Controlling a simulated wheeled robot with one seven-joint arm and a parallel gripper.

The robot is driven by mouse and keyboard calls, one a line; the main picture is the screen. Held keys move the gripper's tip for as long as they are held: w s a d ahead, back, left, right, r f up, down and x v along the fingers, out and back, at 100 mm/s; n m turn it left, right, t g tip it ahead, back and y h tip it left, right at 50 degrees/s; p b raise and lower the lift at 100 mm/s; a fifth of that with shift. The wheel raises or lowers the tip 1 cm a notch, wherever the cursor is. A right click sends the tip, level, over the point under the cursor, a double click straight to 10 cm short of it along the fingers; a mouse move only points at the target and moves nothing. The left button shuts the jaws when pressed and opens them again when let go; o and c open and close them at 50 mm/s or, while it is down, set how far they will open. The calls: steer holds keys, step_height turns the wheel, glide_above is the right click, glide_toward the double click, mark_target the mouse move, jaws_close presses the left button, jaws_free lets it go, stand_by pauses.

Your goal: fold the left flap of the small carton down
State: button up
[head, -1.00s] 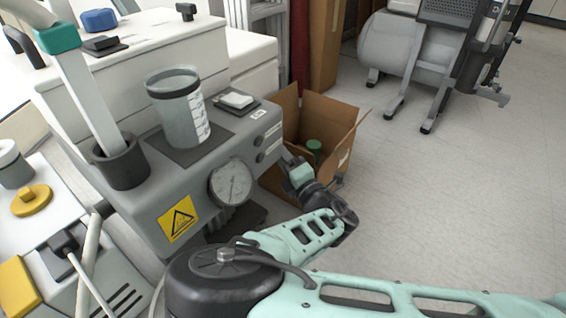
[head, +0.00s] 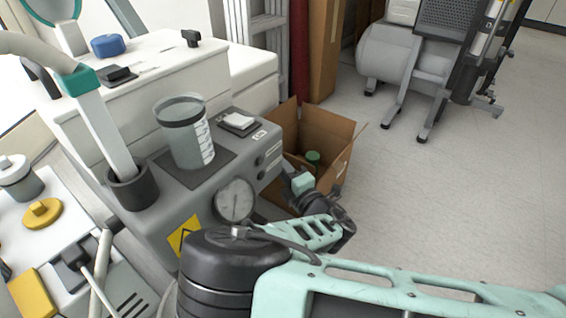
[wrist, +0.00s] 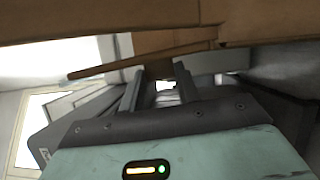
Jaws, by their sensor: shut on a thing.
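The small carton (head: 338,140) is an open brown cardboard box on the floor, beyond the grey machine. In the head view a cardboard panel stands up at its left side, and a flap sticks out at its right. My gripper (wrist: 159,76) is low at the carton's near left side; in the head view its fingertips are hidden. In the wrist view the fingers reach up to a thin cardboard flap (wrist: 105,68), below a wide cardboard panel (wrist: 110,20). The fingers are shut on the flap's edge. Which flap this is cannot be told for sure.
A green-topped item (head: 313,158) is inside the carton. The grey machine with a gauge (head: 235,198) and a clear jar (head: 187,135) stands close to the left of my arm. The floor (head: 450,190) to the right is clear, up to a grey compressor (head: 400,60).

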steer(key=shift+w+d+r+m+g+h+p, duration=0.15)
steer(key=shift+w+d+r+m+g+p, duration=0.25)
steer(key=shift+m+p, duration=1.15)
steer(key=shift+w+d+r+m+g+h+p, duration=0.15)
steer(key=shift+m+g+p, duration=0.3)
steer(key=shift+p, duration=2.2)
steer(key=shift+w+d+r+m+g+h+p, duration=0.15)
steer(key=shift+w+m+g+p, duration=0.25)
steer(key=shift+m+p, duration=1.15)
steer(key=shift+n+p, duration=0.55)
steer(key=shift+p, duration=0.05)
steer(key=shift+f, duration=0.1)
steer(key=o, duration=1)
steer(key=p+v, duration=0.7)
steer(key=v, duration=1)
steer(key=shift+d, duration=0.25)
